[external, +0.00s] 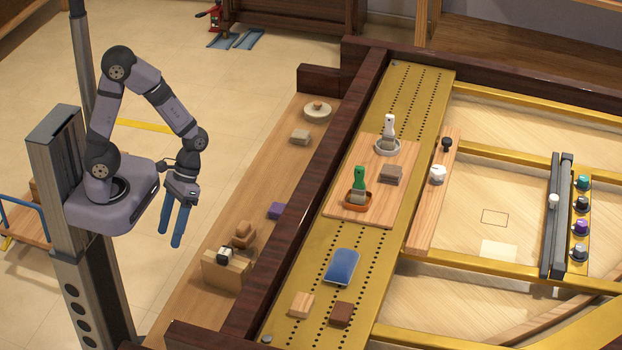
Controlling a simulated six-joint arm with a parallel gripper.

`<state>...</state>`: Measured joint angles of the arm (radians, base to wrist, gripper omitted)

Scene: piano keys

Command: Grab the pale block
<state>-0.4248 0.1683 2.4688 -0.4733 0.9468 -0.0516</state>
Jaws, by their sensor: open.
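A pale wooden block (301,305) lies on the near end of the gold perforated plate (284,332), left of a dark brown block (341,314). Another light, greyish-tan block (300,136) lies farther back on the wooden ledge. My gripper (171,238) has two blue fingers, hanging down and slightly apart. It is open and empty, left of the ledge, well away from both light blocks.
A dark wooden rail (300,200) runs between ledge and plate. A blue pad (342,266) lies behind the pale block. A wooden board (345,210) carries green- and white-handled tools and a brown block (391,174). Small wooden pieces (243,235) and a purple block (276,210) sit on the ledge.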

